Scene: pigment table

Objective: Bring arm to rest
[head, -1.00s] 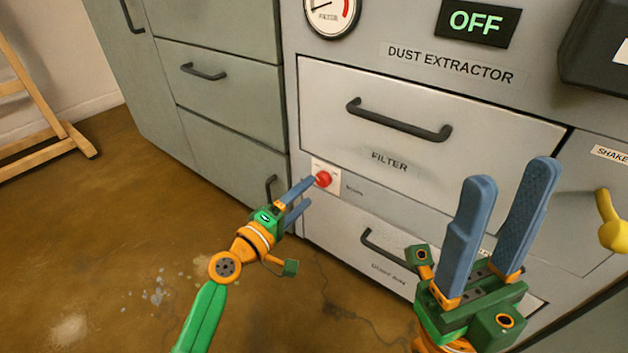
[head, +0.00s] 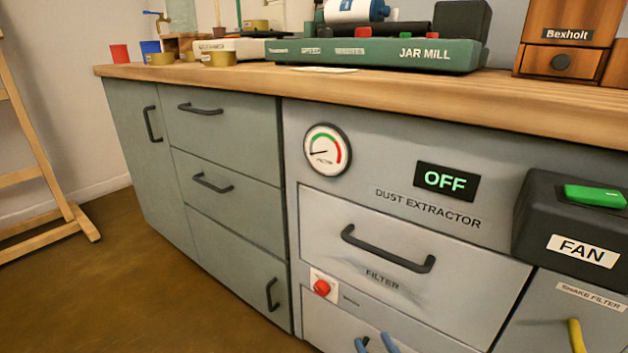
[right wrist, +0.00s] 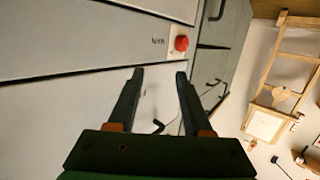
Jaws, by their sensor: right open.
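The blue fingertips of my right gripper (head: 376,344) just show at the bottom edge of the head view, in front of the drawer below the filter drawer. In the right wrist view my right gripper (right wrist: 160,75) has its two fingers apart with nothing between them. The rest of the right arm is out of the head view. My left gripper is not in view. A red button (head: 321,287) on a white plate sits left of the fingertips; it also shows in the right wrist view (right wrist: 181,43), beyond the fingertips.
The grey dust extractor has a filter drawer handle (head: 388,250), an OFF display (head: 446,181) and a gauge (head: 327,151). A black fan box (head: 575,225) and a yellow lever (head: 577,337) are at right. The wooden worktop (head: 240,82) is above.

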